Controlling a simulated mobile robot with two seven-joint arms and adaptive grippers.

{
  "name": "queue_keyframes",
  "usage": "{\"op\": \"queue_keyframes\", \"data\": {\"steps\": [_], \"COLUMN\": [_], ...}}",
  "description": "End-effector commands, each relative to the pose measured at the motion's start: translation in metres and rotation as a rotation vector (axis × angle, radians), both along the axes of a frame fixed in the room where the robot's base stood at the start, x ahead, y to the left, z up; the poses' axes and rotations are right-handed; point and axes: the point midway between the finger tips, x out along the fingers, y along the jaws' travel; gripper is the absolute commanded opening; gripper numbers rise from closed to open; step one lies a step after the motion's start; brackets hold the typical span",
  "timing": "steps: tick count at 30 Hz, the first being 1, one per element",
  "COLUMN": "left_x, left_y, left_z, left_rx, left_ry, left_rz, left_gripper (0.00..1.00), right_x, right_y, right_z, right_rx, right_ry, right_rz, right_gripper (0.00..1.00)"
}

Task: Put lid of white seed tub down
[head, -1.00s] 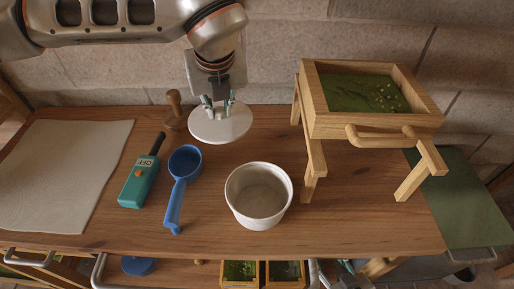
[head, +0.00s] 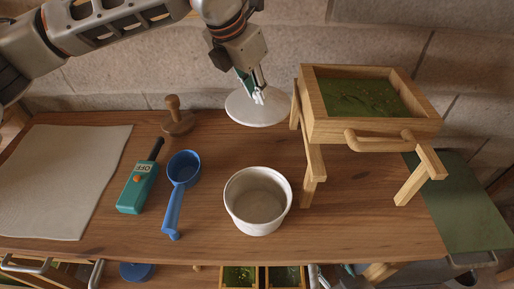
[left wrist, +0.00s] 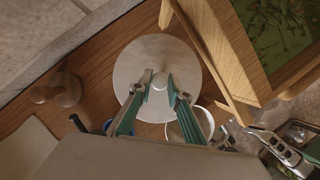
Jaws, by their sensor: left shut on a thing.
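The white round lid (head: 245,112) is in my left gripper (head: 257,97), which is shut on its small knob. In the left wrist view the lid (left wrist: 140,68) lies face-on, with the left fingers (left wrist: 161,85) on either side of the knob. The lid is near the table's back edge, left of the wooden stand; I cannot tell whether it touches the tabletop. The white tub (head: 240,213) stands open and upright in front of it, apart from the lid. My right gripper (head: 348,269) shows only partly at the bottom edge, and its jaws are unclear.
The wooden stand (head: 330,128) with a green-filled tray is close on the lid's right. A wooden stamp-like tool (head: 177,124), a blue scoop (head: 172,212), a teal device (head: 134,194) and a grey cloth (head: 60,180) lie to the left. Bare wood lies between scoop, tub and lid.

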Motion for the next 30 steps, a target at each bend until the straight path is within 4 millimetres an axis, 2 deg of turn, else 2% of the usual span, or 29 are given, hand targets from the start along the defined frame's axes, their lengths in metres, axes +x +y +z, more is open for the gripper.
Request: {"op": "queue_keyframes", "data": {"steps": [1,12,16,23,30], "left_x": [-0.001,-0.001,0.0,0.0,0.0], "left_y": [0.001,0.001,0.0,0.001,0.001], "left_z": [-0.017,-0.104,-0.123,-0.137,-0.17], "left_rx": [0.001,0.001,0.0,0.0,0.001], "left_ry": [0.008,0.007,0.003,0.002,0.004], "left_rz": [0.001,0.003,0.003,0.004,0.002], "left_gripper": [0.0,0.0,0.0,0.0,0.0], "right_x": [-0.001,-0.001,0.0,0.001,0.002], "right_y": [0.0,-0.002,-0.003,-0.003,-0.003], "right_z": [-0.003,-0.005,-0.005,-0.006,-0.008], "right_rx": [-0.002,-0.008,-0.009,-0.011,-0.012], "right_ry": [0.003,0.001,0.0,-0.002,-0.002], "right_rz": [0.0,0.0,0.0,0.0,0.001], "right_gripper": [0.4,0.4,0.4,0.4,0.4]}}
